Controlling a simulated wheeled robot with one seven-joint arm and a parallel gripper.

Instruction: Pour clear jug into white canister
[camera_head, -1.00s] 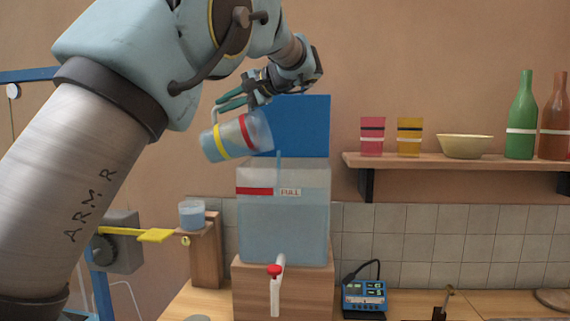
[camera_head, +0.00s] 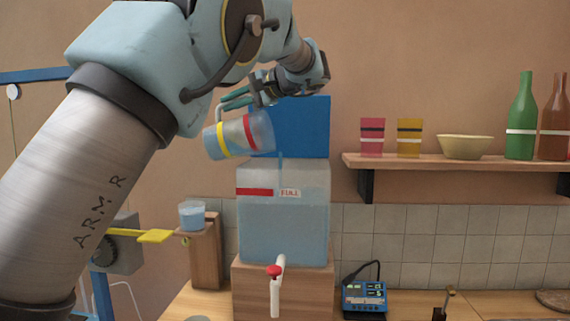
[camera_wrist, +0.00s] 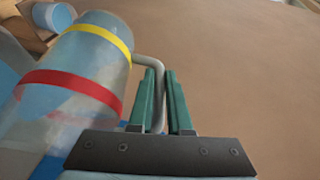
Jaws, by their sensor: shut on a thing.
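The clear jug (camera_head: 228,137) with a yellow and a red band is tipped nearly onto its side, mouth to the right, above the canister. It also shows in the wrist view (camera_wrist: 75,75). My gripper (camera_head: 236,99) is shut on the jug's handle; in the wrist view the green fingers (camera_wrist: 160,90) close around it. A thin pale-blue stream falls from the mouth into the whitish, see-through canister (camera_head: 285,180). The canister has a red mark and a "FULL" label, and bluish liquid shows inside. A blue panel (camera_head: 305,125) stands upright at its back.
The canister stands on a wooden block (camera_head: 285,290), with a red-handled tap (camera_head: 276,285) in front. A small cup (camera_head: 192,214) sits on a wooden post at left, near a yellow lever (camera_head: 155,236). A shelf (camera_head: 450,162) with cups, bowl and bottles is at right.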

